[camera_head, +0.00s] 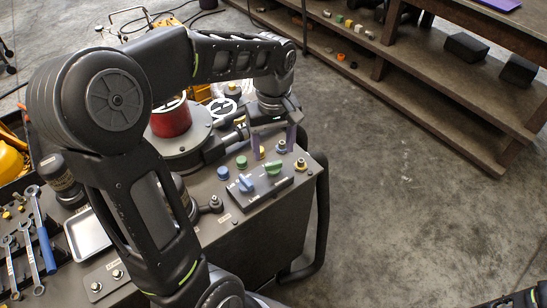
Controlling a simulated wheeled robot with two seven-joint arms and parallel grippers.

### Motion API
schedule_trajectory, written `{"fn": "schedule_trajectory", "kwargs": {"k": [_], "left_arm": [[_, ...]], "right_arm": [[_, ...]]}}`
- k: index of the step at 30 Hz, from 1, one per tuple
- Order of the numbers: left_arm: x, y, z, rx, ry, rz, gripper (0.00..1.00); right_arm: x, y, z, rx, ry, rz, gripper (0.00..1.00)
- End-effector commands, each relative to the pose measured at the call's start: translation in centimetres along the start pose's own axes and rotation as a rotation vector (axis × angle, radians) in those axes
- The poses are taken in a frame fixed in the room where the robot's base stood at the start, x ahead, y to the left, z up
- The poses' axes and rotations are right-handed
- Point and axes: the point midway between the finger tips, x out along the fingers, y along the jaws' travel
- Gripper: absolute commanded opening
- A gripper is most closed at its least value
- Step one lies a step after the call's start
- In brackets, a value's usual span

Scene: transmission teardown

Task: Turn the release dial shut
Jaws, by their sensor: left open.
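A control panel (268,197) is on the cart's top at its front right edge. It carries a green dial (273,168) and a blue dial (245,183). I cannot tell from any label which one is the release dial. My left gripper (273,148) points down, with its two purplish fingers apart and empty. It is just behind and above the green dial, and I cannot tell that it touches anything.
The cart top (222,235) also holds a red cylinder (171,120), a metal tray (87,234) and several wrenches (27,248). My left arm covers much of it. A wooden shelf (440,85) stands at the upper right, with clear floor between.

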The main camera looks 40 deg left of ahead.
Motion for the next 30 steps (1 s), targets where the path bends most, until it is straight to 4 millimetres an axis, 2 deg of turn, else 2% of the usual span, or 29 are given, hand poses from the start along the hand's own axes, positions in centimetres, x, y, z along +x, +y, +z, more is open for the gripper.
{"fn": "schedule_trajectory", "kwargs": {"k": [3, 9, 20, 30], "left_arm": [[2.0, -0.1, 0.1, 0.0, -0.003, -0.003, 0.64], [4.5, -0.1, 0.0, 0.0, -0.002, -0.004, 0.64], [5.0, 0.0, 0.0, 0.0, 0.0, -0.001, 0.63], [5.0, 0.0, 0.0, 0.0, 0.0, -0.001, 0.35]], "right_arm": [[-0.3, -0.1, 0.0, 0.001, -0.001, 0.001, 0.36], [-0.5, -0.1, 0.1, 0.001, -0.001, 0.002, 0.36], [-0.5, -0.1, 0.1, 0.001, -0.002, 0.002, 0.36], [-0.5, -0.1, 0.1, 0.001, -0.002, 0.002, 0.36]]}}
